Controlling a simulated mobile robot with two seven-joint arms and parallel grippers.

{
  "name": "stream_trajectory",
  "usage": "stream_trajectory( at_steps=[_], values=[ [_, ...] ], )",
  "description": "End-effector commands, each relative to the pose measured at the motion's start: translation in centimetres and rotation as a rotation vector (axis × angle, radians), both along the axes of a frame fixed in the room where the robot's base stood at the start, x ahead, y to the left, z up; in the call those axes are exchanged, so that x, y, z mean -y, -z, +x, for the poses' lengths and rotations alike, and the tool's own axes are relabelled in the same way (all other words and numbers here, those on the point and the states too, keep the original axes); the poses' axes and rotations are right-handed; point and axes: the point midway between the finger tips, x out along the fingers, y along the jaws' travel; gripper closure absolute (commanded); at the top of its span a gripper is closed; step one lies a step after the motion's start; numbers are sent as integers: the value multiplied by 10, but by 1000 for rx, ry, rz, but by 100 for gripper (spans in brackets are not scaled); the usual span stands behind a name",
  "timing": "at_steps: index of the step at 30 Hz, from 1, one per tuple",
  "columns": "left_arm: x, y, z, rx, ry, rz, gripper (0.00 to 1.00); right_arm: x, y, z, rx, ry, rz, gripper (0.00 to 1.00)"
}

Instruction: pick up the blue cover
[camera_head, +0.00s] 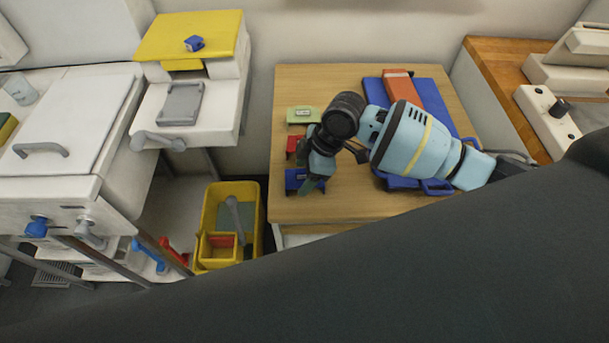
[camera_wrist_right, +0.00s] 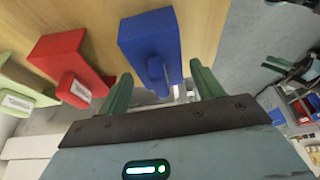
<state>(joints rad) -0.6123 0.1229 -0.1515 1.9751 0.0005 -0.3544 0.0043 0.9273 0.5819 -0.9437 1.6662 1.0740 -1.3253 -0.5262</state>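The blue cover (camera_head: 296,181) lies near the front left edge of the wooden table, partly hidden by my right gripper (camera_head: 314,184). In the right wrist view the blue cover (camera_wrist_right: 150,38) is a blue block with a raised tab. My right gripper (camera_wrist_right: 163,82) is open there, with one green finger on each side of the tab. I see nothing held between the fingers, and cannot tell whether either touches the cover. My left gripper is not in view.
A red cover (camera_head: 292,145) and a pale green one (camera_head: 303,114) sit behind the blue one on the wooden table (camera_head: 300,82). A blue tray (camera_head: 434,84) with an orange box (camera_head: 402,88) lies at right. A yellow bin (camera_head: 258,210) stands left of the table.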

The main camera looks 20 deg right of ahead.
Motion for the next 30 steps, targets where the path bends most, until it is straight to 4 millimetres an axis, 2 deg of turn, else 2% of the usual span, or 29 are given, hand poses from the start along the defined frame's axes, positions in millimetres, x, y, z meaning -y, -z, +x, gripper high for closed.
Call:
stream_trajectory(
  at_steps=[1,8,20,26,30],
  values=[
    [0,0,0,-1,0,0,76,0,0,0,0,0,0,41],
    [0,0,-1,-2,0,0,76,0,0,0,0,0,0,71],
    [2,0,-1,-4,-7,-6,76,0,-3,0,1,0,1,71],
    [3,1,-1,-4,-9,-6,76,0,-19,1,3,-1,0,71],
    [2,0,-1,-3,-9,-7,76,2,-38,-2,2,0,-1,71]
  ],
)
